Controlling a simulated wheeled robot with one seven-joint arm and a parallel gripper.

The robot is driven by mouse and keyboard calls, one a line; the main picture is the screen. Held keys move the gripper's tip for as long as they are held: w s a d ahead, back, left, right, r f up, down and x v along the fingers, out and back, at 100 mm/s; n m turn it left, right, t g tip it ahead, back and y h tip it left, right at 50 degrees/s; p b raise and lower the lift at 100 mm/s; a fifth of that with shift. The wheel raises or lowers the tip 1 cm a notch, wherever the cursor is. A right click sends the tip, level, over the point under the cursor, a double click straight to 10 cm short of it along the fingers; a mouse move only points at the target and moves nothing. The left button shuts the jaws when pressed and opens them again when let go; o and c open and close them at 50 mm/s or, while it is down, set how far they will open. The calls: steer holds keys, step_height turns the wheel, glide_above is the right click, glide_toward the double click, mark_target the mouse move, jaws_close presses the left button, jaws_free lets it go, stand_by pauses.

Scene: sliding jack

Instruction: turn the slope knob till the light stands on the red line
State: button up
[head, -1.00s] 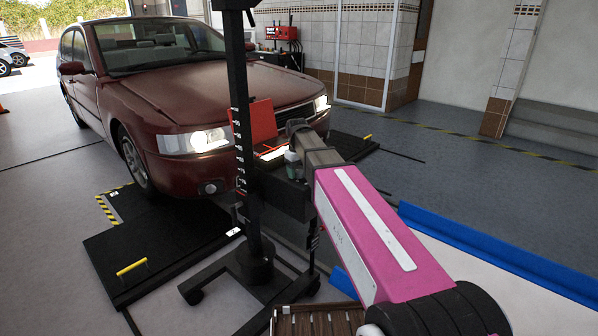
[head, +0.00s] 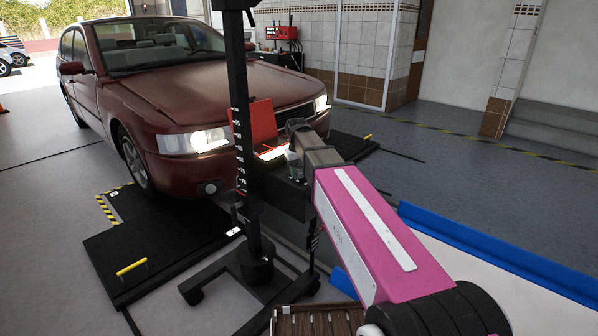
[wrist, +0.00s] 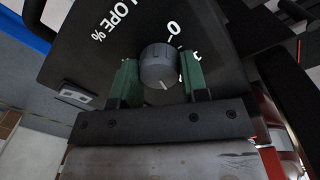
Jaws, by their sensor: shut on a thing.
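The slope knob (wrist: 158,66) is a dark grey round knob on a black panel (wrist: 95,50) lettered "SLOPE %" in the wrist view. A white mark on the knob points toward the bottom of the picture. My gripper (wrist: 160,80) has its green fingers on both sides of the knob and is shut on it. In the head view my gripper (head: 292,160) is at the black tester box (head: 278,192), and the knob is hidden. A bright light patch (head: 270,154) shows inside the box under its raised red lid (head: 262,122). I cannot make out the red line.
The box is on a black wheeled stand with a tall scaled post (head: 238,110). A dark red car (head: 200,80) with lit headlights stands close behind it. A black floor plate (head: 150,255) lies at left. Open floor lies at right.

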mark_target(298, 171)
steer(key=m, duration=0.4)
steer(key=shift+m, duration=2.1)
steer(key=o, duration=0.9)
steer(key=shift+r, duration=0.15)
steer(key=r, duration=1)
steer(key=shift+w+a+r, duration=0.15)
steer(key=shift+a+r, duration=0.05)
steer(key=shift+r, duration=0.1)
